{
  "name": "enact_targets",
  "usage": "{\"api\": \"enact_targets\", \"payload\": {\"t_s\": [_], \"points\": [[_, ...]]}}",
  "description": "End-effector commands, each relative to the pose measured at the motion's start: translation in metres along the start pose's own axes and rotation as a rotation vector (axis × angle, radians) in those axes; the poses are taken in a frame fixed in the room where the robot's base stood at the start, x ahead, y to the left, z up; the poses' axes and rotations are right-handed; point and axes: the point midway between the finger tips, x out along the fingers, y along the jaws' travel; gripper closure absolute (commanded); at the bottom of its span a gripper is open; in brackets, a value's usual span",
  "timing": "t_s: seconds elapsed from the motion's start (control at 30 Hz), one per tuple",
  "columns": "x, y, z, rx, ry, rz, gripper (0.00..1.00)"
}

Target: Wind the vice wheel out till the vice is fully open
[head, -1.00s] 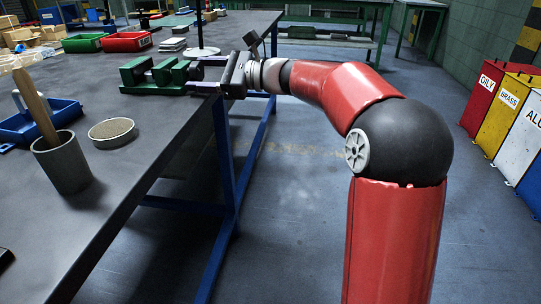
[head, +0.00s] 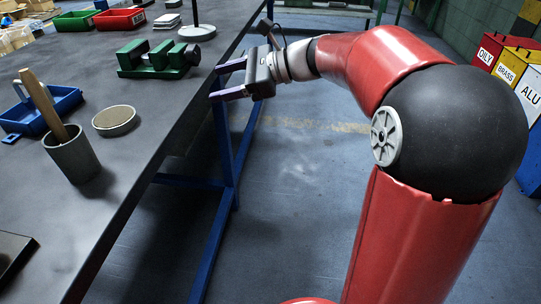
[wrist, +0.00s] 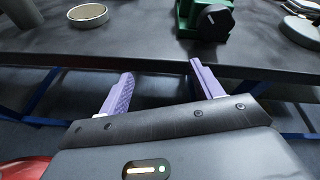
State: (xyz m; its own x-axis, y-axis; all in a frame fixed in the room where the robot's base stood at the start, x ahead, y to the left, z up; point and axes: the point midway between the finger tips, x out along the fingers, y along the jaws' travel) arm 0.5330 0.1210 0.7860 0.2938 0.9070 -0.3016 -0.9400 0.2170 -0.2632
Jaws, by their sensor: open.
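The green vice (head: 155,60) stands on the dark workbench near its right edge. Its dark wheel (head: 193,54) is on the end facing the bench edge, and it also shows in the wrist view (wrist: 214,20). A gap shows between the green blocks of the vice; how far the jaws are apart is hard to judge. My gripper (head: 222,82) is open and empty, at the bench edge, apart from the wheel and nearer the head camera. In the wrist view its purple fingers (wrist: 160,92) are spread, with the wheel beyond them and to the right.
A round-based stand (head: 197,33) is behind the vice. A shallow round dish (head: 115,120), a grey pot (head: 75,160) with a wooden handle and a blue tray (head: 55,108) are on the nearer bench. Red (head: 120,19) and green bins stand farther back.

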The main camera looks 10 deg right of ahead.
Motion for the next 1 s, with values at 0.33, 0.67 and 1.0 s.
{"api": "enact_targets", "payload": {"t_s": [0.33,0.67,1.0], "points": [[-0.014,0.069,-0.006,-0.324,0.249,0.111,0.35],[-0.042,0.127,-0.020,-0.637,0.440,0.249,0.35],[-0.076,0.172,-0.037,-0.922,0.577,0.397,0.35]]}}
